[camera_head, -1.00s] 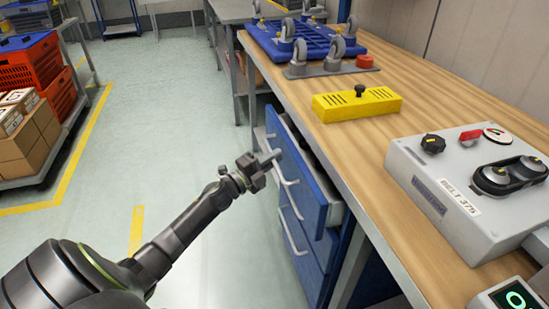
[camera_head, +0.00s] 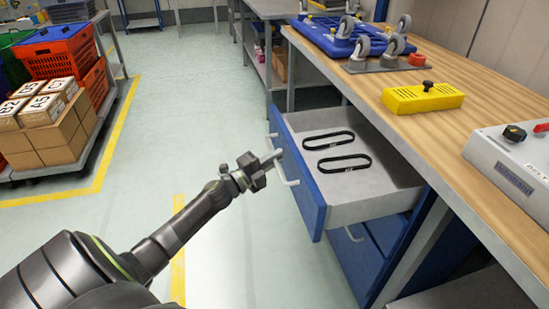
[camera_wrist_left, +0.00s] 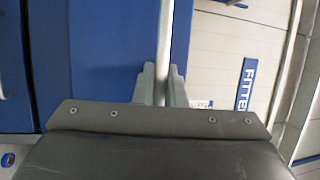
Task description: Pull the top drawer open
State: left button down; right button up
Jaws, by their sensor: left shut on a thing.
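The top drawer (camera_head: 304,190) of the blue cabinet under the workbench stands pulled well out in the head view. Its blue front faces left and its grey inside shows two black belts (camera_head: 336,162) lying flat. My left gripper (camera_head: 272,158) is at the front, shut on the drawer's light grey bar handle (camera_head: 288,178). In the left wrist view the handle (camera_wrist_left: 165,45) runs between the two grey fingers (camera_wrist_left: 162,85) of the gripper. My right gripper is not in view.
The wooden bench top (camera_head: 470,70) carries a blue wheeled frame (camera_head: 340,36), a yellow block with a black knob (camera_head: 423,98) and a grey machine housing (camera_head: 510,170). A cart with boxes (camera_head: 50,135) stands at left. The floor between is clear.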

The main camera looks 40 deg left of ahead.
pick_arm(q)
jog(key=shift+s+a+f, duration=0.1)
jog(key=shift+s+a, duration=0.1)
jog(key=shift+s, duration=0.05)
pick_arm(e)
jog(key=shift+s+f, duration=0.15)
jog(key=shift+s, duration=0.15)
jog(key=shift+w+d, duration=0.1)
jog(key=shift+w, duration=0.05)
pick_arm(q)
jog(key=c, duration=1.5)
grip_release()
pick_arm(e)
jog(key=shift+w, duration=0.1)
